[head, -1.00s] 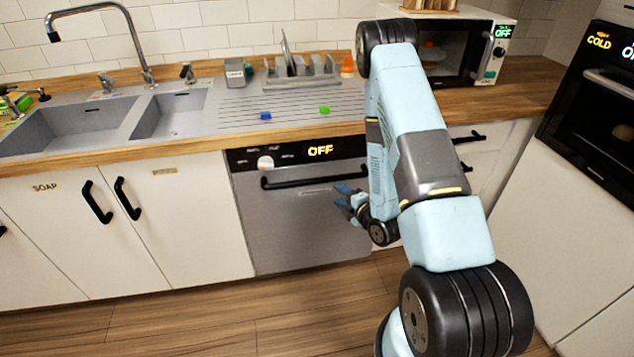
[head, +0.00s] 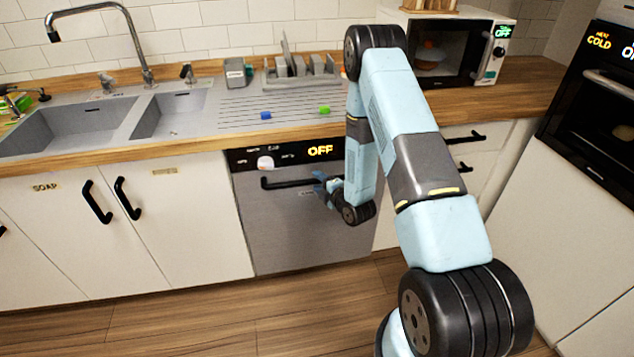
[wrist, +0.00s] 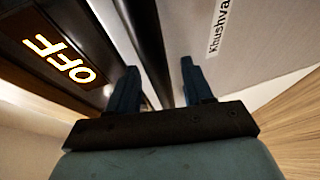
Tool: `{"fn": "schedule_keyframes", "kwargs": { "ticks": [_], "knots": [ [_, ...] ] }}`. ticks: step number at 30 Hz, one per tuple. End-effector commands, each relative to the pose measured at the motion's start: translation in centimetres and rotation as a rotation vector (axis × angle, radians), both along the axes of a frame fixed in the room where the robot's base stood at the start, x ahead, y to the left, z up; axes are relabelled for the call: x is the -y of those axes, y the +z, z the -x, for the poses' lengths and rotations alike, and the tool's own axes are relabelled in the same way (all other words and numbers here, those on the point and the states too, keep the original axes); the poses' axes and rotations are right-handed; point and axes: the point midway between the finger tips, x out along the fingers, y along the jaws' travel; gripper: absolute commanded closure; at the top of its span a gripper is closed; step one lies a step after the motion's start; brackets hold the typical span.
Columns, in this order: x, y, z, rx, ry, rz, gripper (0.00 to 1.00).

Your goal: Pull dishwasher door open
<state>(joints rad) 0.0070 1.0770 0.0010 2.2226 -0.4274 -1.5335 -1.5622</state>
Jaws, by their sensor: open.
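The dishwasher door (head: 300,235) is a grey metal front under the counter and looks shut. A black strip along its top shows a lit "OFF" and a pale knob. Its black bar handle (head: 288,182) runs across just below that strip. My gripper (head: 322,188) is at the right part of the handle, and my arm hides the handle's right end. In the wrist view my gripper (wrist: 160,88) is open, with its two blue fingers apart. The dark handle bar (wrist: 148,45) runs between them lengthwise. I cannot tell whether the fingers touch it.
White cupboards (head: 170,220) with black handles stand left of the dishwasher, and white drawers (head: 470,150) stand to the right. The wooden counter (head: 500,100) juts above. A black oven (head: 600,110) is at the right. The wooden floor (head: 310,310) in front of the dishwasher is clear.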

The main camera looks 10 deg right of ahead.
Motion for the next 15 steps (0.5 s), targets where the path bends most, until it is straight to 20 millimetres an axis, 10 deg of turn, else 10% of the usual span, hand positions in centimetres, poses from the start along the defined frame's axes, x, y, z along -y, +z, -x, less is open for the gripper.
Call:
{"fn": "schedule_keyframes", "kwargs": {
  "ticks": [15],
  "knots": [
    [-0.65, -0.30, -1.37, -0.001, 0.000, 0.000, 0.49]
  ]
}}
